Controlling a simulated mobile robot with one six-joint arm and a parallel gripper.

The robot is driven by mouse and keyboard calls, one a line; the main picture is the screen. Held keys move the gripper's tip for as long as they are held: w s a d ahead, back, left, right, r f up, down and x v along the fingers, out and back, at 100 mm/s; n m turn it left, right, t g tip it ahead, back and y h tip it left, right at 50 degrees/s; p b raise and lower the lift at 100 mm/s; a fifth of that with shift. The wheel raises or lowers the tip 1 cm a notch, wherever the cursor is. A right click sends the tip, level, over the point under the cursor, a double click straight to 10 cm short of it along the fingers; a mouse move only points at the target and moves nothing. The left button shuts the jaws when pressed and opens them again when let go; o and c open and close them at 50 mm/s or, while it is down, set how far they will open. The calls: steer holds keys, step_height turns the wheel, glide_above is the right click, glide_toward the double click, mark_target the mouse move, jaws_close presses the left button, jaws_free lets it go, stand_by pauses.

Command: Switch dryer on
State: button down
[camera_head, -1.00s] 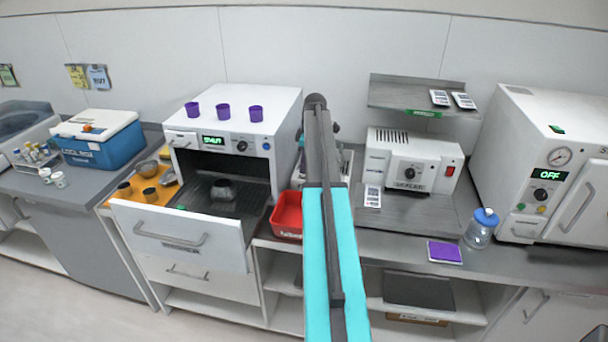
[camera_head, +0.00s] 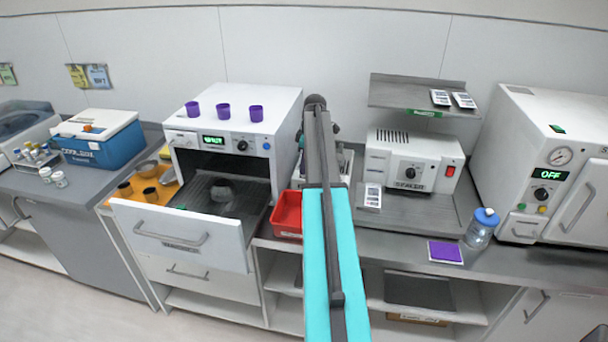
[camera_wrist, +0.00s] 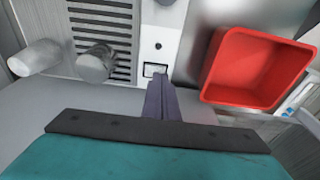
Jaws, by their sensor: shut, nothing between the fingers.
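No label that reads dryer is legible. In the wrist view, a pale grey device panel (camera_wrist: 150,25) has dark vent slots, a small dark dot and a small white rectangular switch (camera_wrist: 155,70) with a dark frame. My gripper (camera_wrist: 158,84) is shut and empty, its tips right at the lower edge of this switch; I cannot tell if they touch. Two grey cylinders (camera_wrist: 94,63) stick out left of the switch. In the head view, my arm covers most of a small white device (camera_head: 298,174) behind the red bin and hides my gripper.
The red bin (camera_wrist: 215,78) is close to the right of my gripper; it also shows in the head view (camera_head: 287,233). Right are a sealer (camera_head: 412,160) and a white machine reading OFF (camera_head: 521,130).

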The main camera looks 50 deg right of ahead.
steer(key=shift+f, duration=0.4)
stand_by(0.4)
steer(key=shift+r, duration=0.15)
step_height(320, 180, up, 7)
steer(key=p, duration=0.3)
stand_by(0.8)
steer(key=shift+f, duration=0.2)
stand_by(0.4)
